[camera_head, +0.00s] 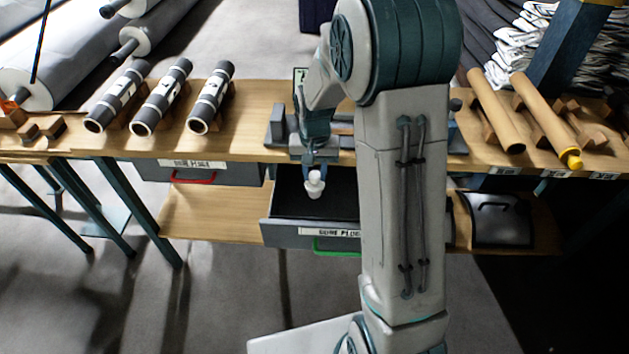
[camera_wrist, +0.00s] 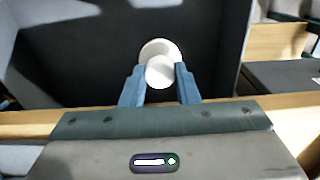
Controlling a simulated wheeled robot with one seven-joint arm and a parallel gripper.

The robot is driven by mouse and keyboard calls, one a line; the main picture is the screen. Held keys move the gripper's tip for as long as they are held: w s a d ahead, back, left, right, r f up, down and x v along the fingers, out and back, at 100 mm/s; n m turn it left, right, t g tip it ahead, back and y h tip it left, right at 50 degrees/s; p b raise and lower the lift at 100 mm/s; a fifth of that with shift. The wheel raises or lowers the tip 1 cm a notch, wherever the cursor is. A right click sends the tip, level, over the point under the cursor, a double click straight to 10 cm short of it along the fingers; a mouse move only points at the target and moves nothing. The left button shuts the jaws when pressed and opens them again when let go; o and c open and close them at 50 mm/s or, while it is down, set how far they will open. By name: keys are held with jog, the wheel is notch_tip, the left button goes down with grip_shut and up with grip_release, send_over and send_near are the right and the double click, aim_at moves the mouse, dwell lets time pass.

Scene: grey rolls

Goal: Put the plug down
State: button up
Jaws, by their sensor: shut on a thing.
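The white plug (camera_head: 314,186) is held upright in my gripper (camera_head: 319,168) above the open drawer (camera_head: 285,233). In the wrist view the white plug (camera_wrist: 160,68) sits between the two blue fingertips (camera_wrist: 160,84), which are shut on it. The dark drawer floor shows beneath and around it in the wrist view. The drawer has a grey front with a label and a green handle (camera_head: 335,248). I cannot tell the gap between the plug and the drawer floor. My arm hides the drawer's right part in the head view.
Several grey-and-white rolls (camera_head: 160,97) lie on the wooden table (camera_head: 250,125) at left. Brown tubes (camera_head: 497,112) lie at right, one with a yellow plug (camera_head: 572,160) at its end. A shut drawer with a red handle (camera_head: 193,178) is left of the open one.

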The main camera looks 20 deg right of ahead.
notch_tip(320, 180, down, 4)
jog(key=shift+r, duration=0.1)
jog(key=shift+c, duration=0.2)
jog(key=o, duration=0.9)
jog(key=shift+c, duration=0.2)
notch_tip(320, 180, up, 12)
jog(key=shift+f+p, duration=0.2)
jog(key=shift+p, duration=0.25)
jog(key=shift+s+r, duration=0.1)
jog(key=shift+r, duration=0.2)
jog(key=s+r+n+t, duration=0.1)
jog(key=s+r, duration=0.2)
jog(key=s, duration=0.7)
jog(key=s+r+n+t, duration=0.1)
jog(key=s+r+n, duration=0.1)
jog(key=s, duration=0.8)
jog(key=shift+s+a+r+n, duration=0.2)
jog(key=shift+r+n, duration=0.1)
jog(key=shift+r, duration=0.2)
